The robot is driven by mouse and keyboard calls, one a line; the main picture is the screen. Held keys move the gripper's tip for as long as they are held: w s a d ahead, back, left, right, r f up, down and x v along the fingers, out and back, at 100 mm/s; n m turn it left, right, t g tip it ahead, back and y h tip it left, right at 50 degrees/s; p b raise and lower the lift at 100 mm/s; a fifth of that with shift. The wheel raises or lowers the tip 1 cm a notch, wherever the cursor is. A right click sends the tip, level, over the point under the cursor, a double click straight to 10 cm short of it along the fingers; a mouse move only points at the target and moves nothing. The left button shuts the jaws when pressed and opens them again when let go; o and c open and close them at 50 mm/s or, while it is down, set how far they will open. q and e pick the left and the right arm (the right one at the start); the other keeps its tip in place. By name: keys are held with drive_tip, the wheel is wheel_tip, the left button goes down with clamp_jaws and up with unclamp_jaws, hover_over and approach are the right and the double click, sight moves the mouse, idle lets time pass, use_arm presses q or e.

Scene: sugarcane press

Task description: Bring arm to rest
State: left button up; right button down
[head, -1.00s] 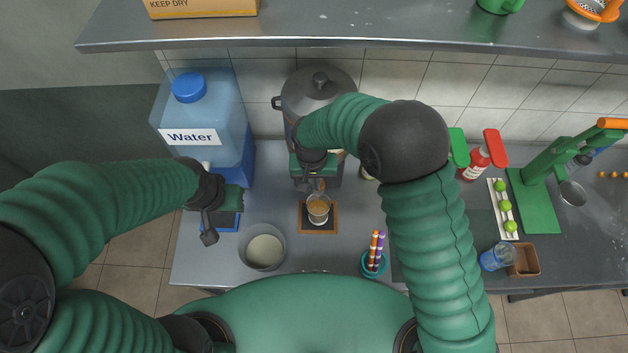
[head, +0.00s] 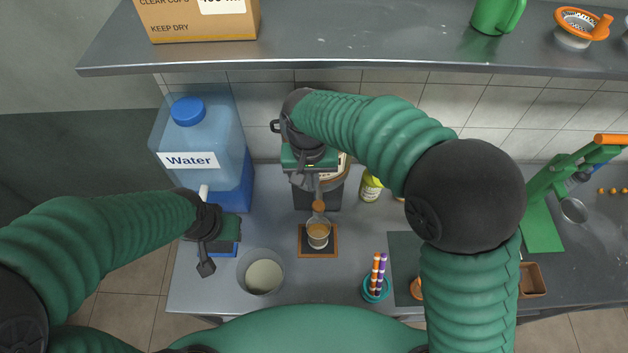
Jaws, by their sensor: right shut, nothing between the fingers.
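My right arm reaches in from the right, over the back of the counter. My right gripper (head: 318,190) points down in front of the dark pot and is shut with nothing in it. Just below its tips are a small brown-orange knob and a clear cup of amber liquid (head: 318,234), which stands on a brown-edged dark mat (head: 303,250). My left gripper (head: 206,258) hangs low at the left, in front of the water jug (head: 190,140); its finger gap is not clear. My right arm hides part of the counter and wall.
A yellow-green bottle (head: 371,186) stands behind. A green press (head: 545,205) is at the right. A metal shelf (head: 350,45) runs above.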

use_arm(q)
drive_tip(key=shift+a+f, duration=0.1)
drive_tip(key=shift+a, duration=0.3)
use_arm(e)
drive_tip(key=shift+w+a, duration=0.1)
drive_tip(key=shift+a, duration=0.25)
use_arm(q)
drive_tip(key=shift+d, duration=0.3)
use_arm(e)
drive_tip(key=shift+d, duration=0.3)
